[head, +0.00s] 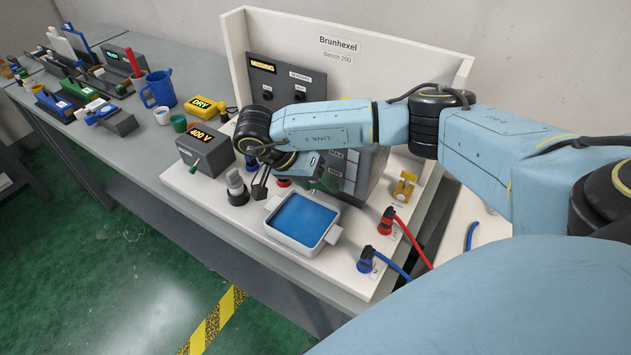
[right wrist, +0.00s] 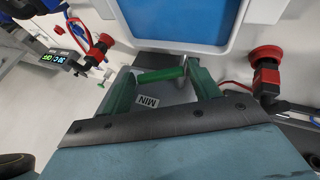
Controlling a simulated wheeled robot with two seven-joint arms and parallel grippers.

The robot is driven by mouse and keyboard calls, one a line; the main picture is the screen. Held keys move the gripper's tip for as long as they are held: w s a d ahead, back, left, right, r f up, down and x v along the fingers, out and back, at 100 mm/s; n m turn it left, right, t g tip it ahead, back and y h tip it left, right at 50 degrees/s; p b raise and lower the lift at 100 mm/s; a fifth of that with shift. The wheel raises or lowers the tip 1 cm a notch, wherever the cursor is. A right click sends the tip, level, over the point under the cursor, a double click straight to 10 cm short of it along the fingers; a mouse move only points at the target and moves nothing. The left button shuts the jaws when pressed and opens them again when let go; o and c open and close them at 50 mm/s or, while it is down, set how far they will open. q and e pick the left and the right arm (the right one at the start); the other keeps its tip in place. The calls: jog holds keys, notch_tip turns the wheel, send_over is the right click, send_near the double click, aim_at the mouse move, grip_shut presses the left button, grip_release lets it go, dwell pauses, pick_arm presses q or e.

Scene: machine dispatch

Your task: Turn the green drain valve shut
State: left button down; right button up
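The green drain valve (right wrist: 160,74) shows in the right wrist view as a short green bar below the white basin (right wrist: 238,47) of blue liquid, close to a MIN label. My right gripper (right wrist: 162,85) has green fingers spread wide, with the bar lying between them. A small gap shows at the bar's left end; contact at the right end cannot be told. In the head view my right gripper (head: 322,180) reaches in behind the basin (head: 302,222), and my arm hides most of the valve area. My left gripper is not in view.
Red (head: 388,220) and blue (head: 366,259) hose fittings stand right of the basin. A grey-capped fitting (head: 237,188) and a 400 V box (head: 206,147) stand left of it. The Brunhexel back panel (head: 400,62) rises behind. A blue mug (head: 158,90) is further left.

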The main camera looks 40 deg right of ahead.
jog(key=c, duration=0.6)
jog(key=shift+s+d+f+t, duration=0.1)
jog(key=shift+s+t, duration=0.05)
jog(key=shift+t, duration=0.35)
jog(key=shift+c, duration=0.2)
jog(key=shift+s+d+f+m+t+y+b, duration=0.1)
jog(key=shift+s+f+m+t+y+b, duration=0.15)
jog(key=shift+t+y+b, duration=0.3)
jog(key=shift+f+m+t+y+b, duration=0.25)
jog(key=shift+t+y+b, duration=0.1)
jog(key=shift+t+b, duration=0.8)
jog(key=shift+s+r+b, duration=0.1)
jog(key=shift+r+b, duration=0.05)
jog(key=shift+b, duration=0.2)
jog(key=o, duration=1)
